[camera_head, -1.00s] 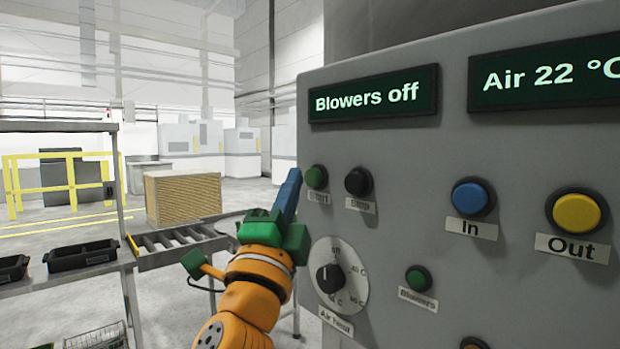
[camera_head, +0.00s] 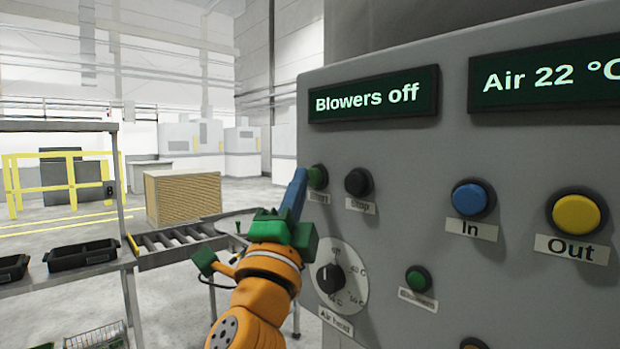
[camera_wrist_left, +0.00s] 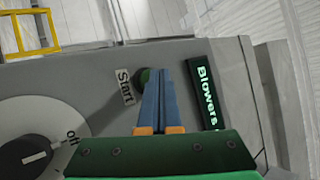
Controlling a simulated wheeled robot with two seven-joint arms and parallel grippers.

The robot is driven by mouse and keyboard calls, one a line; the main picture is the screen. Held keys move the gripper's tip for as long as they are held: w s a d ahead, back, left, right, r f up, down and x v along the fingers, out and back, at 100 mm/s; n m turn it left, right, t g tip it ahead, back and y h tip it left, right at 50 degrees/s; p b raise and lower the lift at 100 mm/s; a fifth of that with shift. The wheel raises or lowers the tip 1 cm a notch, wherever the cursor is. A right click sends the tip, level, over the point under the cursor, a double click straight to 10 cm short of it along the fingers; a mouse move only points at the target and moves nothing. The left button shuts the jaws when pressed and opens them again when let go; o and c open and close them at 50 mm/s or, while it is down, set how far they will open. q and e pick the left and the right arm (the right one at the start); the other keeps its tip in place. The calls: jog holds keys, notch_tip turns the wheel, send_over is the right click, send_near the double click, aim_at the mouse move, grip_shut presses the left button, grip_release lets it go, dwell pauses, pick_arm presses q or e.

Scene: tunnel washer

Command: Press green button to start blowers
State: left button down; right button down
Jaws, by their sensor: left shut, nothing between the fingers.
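The green Start button (camera_head: 317,177) is at the upper left of the grey control panel (camera_head: 400,235), above its "Start" label. My left gripper (camera_head: 299,174) is shut and empty, its blue fingers pointing up at the button's left side in the head view. In the left wrist view the fingertips (camera_wrist_left: 160,72) overlap the green button (camera_wrist_left: 145,76), which shows partly behind them. I cannot tell whether they touch it. The display (camera_head: 374,95) reads "Blowers off". A second green button (camera_head: 418,279), labelled "Blowers", sits lower on the panel. My right gripper is not in view.
A black Stop button (camera_head: 358,182) is just right of Start. A dial (camera_head: 331,279) marked "Air heat" lies below, close to my left gripper. Blue "In" (camera_head: 470,198) and yellow "Out" (camera_head: 576,212) buttons are further right. A roller conveyor (camera_head: 180,240) stands behind at left.

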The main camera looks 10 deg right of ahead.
pick_arm(q)
jog(key=shift+w+d, duration=0.2)
jog(key=shift+d, duration=0.05)
dwell(0.5)
jog(key=shift+s+a+f, duration=0.1)
jog(key=shift+s+a, duration=0.35)
jog(key=shift+a, duration=0.15)
dwell(0.3)
jog(key=s+a, duration=0.1)
jog(key=a, duration=0.1)
jog(key=s+a+b, duration=0.1)
jog(key=s+a, duration=0.1)
dwell(0.4)
dwell(0.4)
